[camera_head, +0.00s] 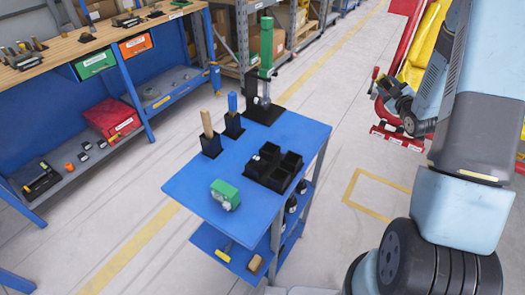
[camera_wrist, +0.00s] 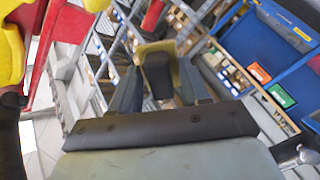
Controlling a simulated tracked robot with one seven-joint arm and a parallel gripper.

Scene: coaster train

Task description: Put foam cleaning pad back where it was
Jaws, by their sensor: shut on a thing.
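My gripper (camera_wrist: 157,88) shows in the wrist view, with one grey-blue finger on each side. It is shut on an olive-yellow block with a dark middle, which looks like the foam cleaning pad (camera_wrist: 172,52). The fingers hide part of it. The held pad appears raised, apart from any surface.
A blue cart (camera_head: 185,187) carries a divided black tray (camera_head: 272,168), a green-and-white item (camera_head: 225,194), two upright handled tools in black holders and a green-handled press (camera_head: 266,50). A workbench (camera_head: 75,45) stands left. Red and yellow equipment (camera_head: 410,60) stands right. Floor between is clear.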

